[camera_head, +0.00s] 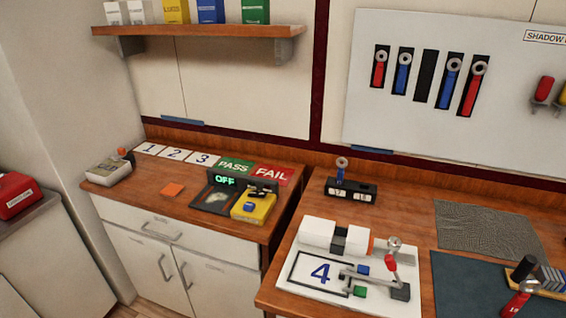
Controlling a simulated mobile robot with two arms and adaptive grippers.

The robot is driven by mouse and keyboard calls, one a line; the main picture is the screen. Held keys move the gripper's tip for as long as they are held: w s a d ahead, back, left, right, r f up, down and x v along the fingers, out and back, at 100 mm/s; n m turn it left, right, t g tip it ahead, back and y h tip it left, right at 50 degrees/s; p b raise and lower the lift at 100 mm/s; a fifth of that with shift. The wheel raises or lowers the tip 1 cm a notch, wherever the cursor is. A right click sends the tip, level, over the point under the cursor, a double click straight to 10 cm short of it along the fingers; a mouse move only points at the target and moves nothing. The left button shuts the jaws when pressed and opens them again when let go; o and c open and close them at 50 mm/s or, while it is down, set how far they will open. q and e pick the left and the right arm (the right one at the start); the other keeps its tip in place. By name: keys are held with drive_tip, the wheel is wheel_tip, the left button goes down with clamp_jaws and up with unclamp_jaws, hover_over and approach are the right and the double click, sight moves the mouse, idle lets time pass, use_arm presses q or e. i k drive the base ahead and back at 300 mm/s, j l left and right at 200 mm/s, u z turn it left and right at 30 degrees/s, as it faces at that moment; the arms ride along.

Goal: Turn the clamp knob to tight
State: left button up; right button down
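A white fixture plate (310,268) marked with a blue 4 in a black frame lies on the right bench. A white cylinder (318,232) with a grey band and an orange end sits along its back. A grey clamp mechanism (362,275) with small blue and green blocks is at the plate's right side. A red handle (391,262) with a round silver top (394,243) stands upright there. I cannot tell which part is the clamp knob or how tight it is. Neither of my grippers is in view.
A black holder (350,191) with a blue-handled tool stands behind the fixture. A dark mat (465,285) and a red tool (517,300) lie to the right. A gap separates the right bench from the left bench, which holds a device reading OFF (225,181).

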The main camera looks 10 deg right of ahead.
sight(394, 243)
drive_tip(key=z, duration=1.25)
